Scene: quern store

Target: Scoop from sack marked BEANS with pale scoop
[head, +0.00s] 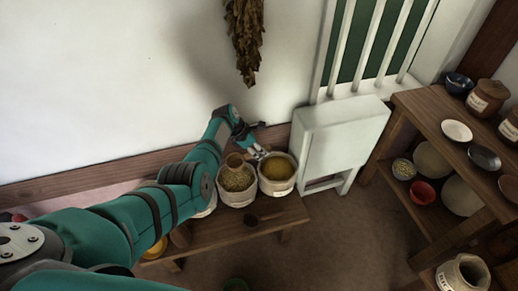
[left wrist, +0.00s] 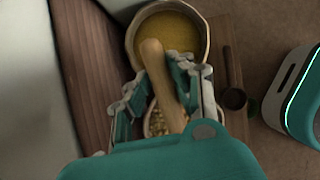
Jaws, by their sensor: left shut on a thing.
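My left gripper (head: 260,150) is over the back of two open sacks on a low bench and is shut on the pale scoop (left wrist: 155,65). In the left wrist view the wooden scoop lies between the fingers (left wrist: 163,82). One sack (head: 237,198) holds speckled grains, which also show under the scoop in the left wrist view (left wrist: 155,122). The sack to its right (head: 277,188) holds mustard-yellow contents (left wrist: 170,32). I cannot read any marking, so I cannot tell which is BEANS. Whether the scoop touches the grains is unclear. My right gripper is out of view.
A dark scoop (head: 251,220) lies on the bench (head: 270,217) in front of the sacks. A white cabinet (head: 340,140) stands to their right. Shelves (head: 430,115) with jars and bowls are at far right. Dried leaves (head: 245,40) hang on the wall.

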